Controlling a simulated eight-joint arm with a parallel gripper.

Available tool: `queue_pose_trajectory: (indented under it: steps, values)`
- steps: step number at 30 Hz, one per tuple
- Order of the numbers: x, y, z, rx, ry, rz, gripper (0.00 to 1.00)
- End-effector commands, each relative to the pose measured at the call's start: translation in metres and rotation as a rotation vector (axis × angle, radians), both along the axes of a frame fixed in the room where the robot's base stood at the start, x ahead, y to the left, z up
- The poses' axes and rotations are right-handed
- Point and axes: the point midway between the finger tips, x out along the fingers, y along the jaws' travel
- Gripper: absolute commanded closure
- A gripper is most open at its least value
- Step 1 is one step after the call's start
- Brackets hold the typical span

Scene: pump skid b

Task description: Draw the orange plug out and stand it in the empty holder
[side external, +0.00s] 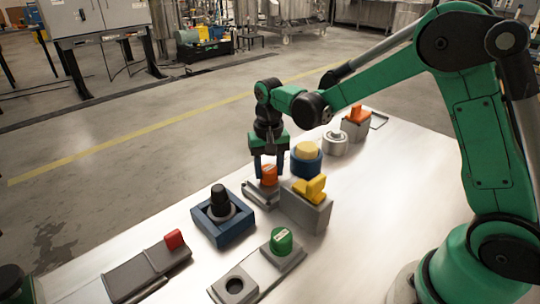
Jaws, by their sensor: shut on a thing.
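My gripper (268,168) points down in the side external view, its fingers on either side of an orange plug (268,176), and is shut on it. The plug is at a low grey block (261,197); I cannot tell how deep it sits there. A grey holder with an empty round hole (220,291) is at the front of the table. Another orange piece (356,115) is on a grey block farther back.
A yellow-handled piece on a grey block (306,207) stands close right of my gripper. A blue box with a black knob (220,232) is front left, and a blue round piece with a yellow top (306,163) is behind. A red-ended grey piece (140,276) lies at left.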

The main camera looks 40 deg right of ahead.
Motion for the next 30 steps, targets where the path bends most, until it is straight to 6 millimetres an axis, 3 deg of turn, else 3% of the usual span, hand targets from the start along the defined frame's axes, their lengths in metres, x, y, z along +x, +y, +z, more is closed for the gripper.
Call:
queue_pose_trajectory:
  steps: [30]
  values:
    - [0.0,0.0,0.023,0.0,0.0,0.0,1.0]
